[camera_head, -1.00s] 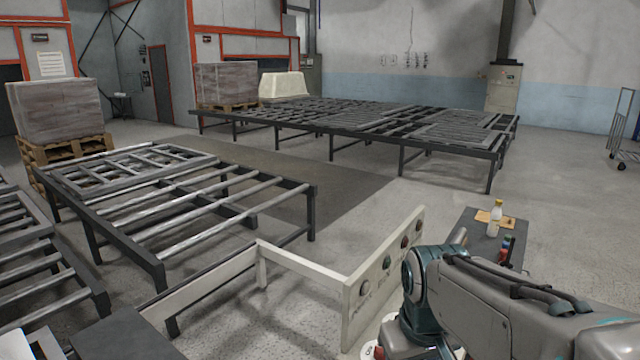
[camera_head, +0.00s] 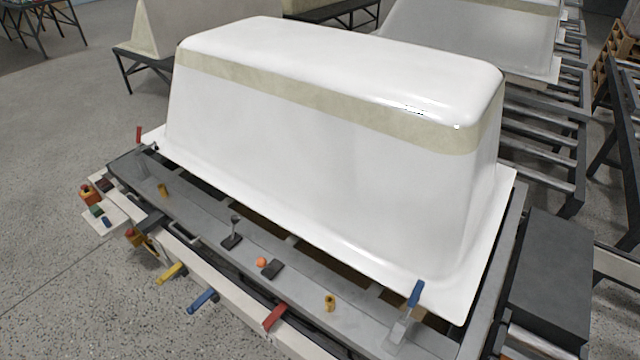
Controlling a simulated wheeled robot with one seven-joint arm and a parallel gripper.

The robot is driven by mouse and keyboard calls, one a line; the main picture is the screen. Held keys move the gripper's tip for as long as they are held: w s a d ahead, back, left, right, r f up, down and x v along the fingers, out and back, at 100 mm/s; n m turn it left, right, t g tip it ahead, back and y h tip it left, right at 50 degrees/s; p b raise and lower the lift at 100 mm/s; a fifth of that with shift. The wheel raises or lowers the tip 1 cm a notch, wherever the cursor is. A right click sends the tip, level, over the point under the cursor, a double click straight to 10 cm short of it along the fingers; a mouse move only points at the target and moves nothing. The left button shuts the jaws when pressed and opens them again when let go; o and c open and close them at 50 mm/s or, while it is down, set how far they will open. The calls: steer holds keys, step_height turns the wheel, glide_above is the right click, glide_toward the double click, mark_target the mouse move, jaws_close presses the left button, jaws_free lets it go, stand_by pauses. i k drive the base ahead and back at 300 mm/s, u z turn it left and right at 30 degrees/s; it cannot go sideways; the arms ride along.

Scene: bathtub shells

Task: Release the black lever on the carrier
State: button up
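A white bathtub shell (camera_head: 300,170) lies upside down on a grey metal carrier (camera_head: 205,228). On the carrier's near rail stands a small black lever (camera_head: 235,228), a short upright stick with a dark knob on a dark base plate. It is apart from the tub's rim. My gripper is not in view, and nothing is seen touching the lever.
Beside the lever are an orange ball knob (camera_head: 261,262) and a brass piece (camera_head: 330,303). Yellow (camera_head: 171,273), blue (camera_head: 203,300) and red (camera_head: 274,316) handles stick out along the near edge. A blue-handled clamp (camera_head: 415,295) stands at the right corner. Open floor (camera_head: 60,270) lies left.

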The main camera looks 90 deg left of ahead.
mark_target(235, 219)
steer(key=u, duration=3.6)
steer(key=k, duration=0.6)
steer(key=u, duration=0.75)
steer(key=i, duration=1.3)
steer(key=z, duration=0.5)
steer(key=i, duration=1.05)
steer(key=z, duration=0.95)
